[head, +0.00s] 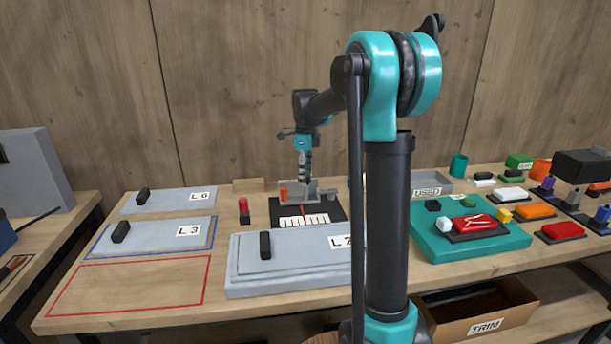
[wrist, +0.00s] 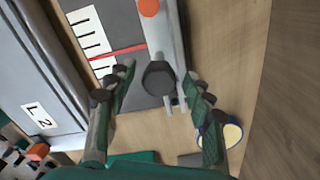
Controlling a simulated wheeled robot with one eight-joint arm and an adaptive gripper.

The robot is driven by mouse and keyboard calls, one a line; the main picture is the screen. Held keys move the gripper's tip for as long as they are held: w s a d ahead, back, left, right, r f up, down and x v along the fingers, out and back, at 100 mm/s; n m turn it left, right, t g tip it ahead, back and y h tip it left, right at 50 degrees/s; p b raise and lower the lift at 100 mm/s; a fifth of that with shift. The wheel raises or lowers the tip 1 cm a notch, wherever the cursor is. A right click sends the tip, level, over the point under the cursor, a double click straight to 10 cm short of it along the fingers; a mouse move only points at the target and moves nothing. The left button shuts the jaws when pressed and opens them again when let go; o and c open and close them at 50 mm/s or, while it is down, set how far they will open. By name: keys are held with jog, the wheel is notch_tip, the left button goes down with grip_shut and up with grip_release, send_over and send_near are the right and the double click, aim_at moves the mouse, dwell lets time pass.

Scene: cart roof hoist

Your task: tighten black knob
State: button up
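The black knob (wrist: 160,77) is a dark round head at the end of a grey bar-like fixture (wrist: 154,38) in the wrist view. An orange round part sits farther along the fixture. My gripper (wrist: 157,75) is open, with one finger on each side of the knob and a visible gap to both. I cannot tell whether the fingertips are level with the knob or above it. In the head view my gripper (head: 304,180) points down at the fixture (head: 318,190), behind the L 2 plates, and the knob cannot be made out there.
A dark board with a white scale and red line (head: 304,220) lies by the fixture. Stacked grey L 2 plates (head: 290,280) stand in front, L 3 (head: 150,238) and L 6 (head: 165,203) plates to the left. A teal tray (head: 440,250) is right. The red-outlined area (head: 130,290) is empty.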

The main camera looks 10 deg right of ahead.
notch_tip(320, 180, up, 12)
dwell(0.7)
